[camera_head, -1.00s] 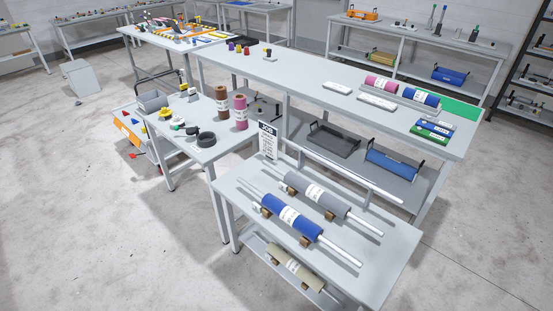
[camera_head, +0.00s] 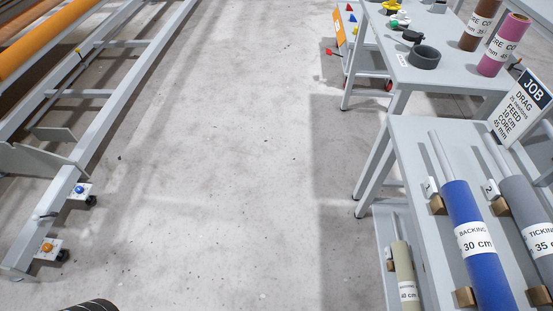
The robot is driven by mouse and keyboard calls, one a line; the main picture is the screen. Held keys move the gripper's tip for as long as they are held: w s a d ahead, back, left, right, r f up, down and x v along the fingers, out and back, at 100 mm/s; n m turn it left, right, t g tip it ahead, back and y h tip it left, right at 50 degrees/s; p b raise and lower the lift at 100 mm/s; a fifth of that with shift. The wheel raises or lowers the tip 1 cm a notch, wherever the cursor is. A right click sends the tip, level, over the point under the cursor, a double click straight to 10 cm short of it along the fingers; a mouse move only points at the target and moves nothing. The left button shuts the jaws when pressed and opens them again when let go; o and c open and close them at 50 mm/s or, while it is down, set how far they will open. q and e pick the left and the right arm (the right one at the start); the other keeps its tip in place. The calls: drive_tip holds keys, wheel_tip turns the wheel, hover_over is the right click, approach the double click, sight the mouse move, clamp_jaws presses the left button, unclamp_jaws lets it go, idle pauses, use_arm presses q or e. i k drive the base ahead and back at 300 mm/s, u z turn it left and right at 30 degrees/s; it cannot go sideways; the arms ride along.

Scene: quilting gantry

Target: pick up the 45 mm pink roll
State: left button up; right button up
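A pink roll (camera_head: 503,46) stands upright on the small side table at the top right. Its white label shows part of "CORE" and a number too small to read surely. A job card (camera_head: 523,105) on the near table reads "DRAG", "FEED 10 cm" and "CORE 45 mm". Neither of my grippers can be made out, and nothing touches the pink roll.
The near table (camera_head: 405,135) holds a blue backing roll (camera_head: 474,255) and a grey ticking roll (camera_head: 527,215) on cradles; a beige roll (camera_head: 403,275) lies below. A black ring (camera_head: 424,57) lies on the side table. A gantry frame (camera_head: 105,120) stands left. The floor between (camera_head: 230,150) is clear.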

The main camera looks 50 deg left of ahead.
sight(514, 26)
drive_tip(key=u, duration=2.05)
drive_tip(key=i, duration=4.25)
drive_tip(key=z, duration=3.55)
